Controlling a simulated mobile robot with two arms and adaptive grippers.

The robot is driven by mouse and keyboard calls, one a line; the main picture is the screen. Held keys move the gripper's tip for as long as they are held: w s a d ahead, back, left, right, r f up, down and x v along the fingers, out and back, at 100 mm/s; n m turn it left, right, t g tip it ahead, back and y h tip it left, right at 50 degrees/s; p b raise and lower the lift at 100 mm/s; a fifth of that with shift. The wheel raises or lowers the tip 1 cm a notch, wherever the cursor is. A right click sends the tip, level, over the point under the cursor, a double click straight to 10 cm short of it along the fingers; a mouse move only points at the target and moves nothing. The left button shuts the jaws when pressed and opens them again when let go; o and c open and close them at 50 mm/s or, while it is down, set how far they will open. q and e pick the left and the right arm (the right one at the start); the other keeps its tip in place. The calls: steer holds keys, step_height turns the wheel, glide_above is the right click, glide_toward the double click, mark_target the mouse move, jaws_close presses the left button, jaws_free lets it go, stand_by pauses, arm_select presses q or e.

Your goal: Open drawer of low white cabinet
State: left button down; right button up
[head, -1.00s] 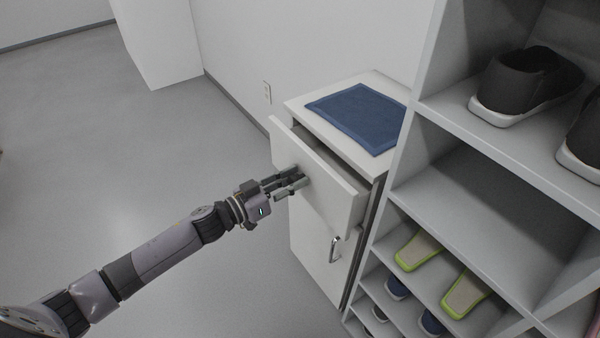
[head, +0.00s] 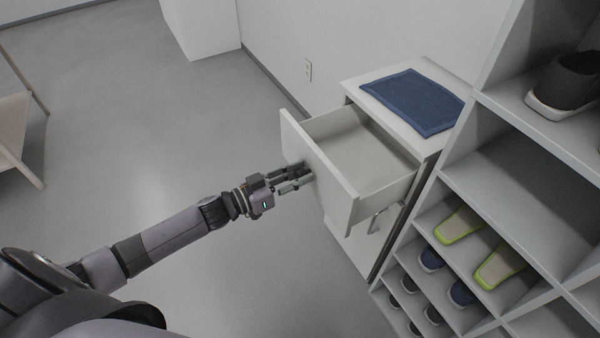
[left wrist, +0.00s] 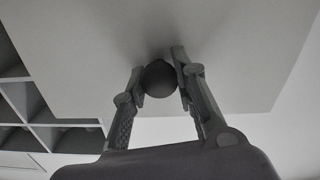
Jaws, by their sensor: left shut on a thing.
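The low white cabinet (head: 386,248) stands against the wall beside the shoe shelf. Its top drawer (head: 350,150) is pulled well out, and its inside looks empty. My left gripper (head: 303,178) is at the outer face of the drawer front (head: 318,170). In the left wrist view its two fingers (left wrist: 162,82) are closed around a round dark knob (left wrist: 159,78) on the pale drawer front (left wrist: 225,45). In the head view the gripper hides the knob. My right gripper is not in view.
A blue mat (head: 415,100) lies on the cabinet top. Below the drawer is a door with a metal handle (head: 375,222). A shelf (head: 520,190) with shoes and slippers stands close on the right. The floor (head: 130,150) on the left is open.

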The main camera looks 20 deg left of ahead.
arm_select(q)
steer(key=c, duration=1.3)
jaws_free()
steer(key=v, duration=1.2)
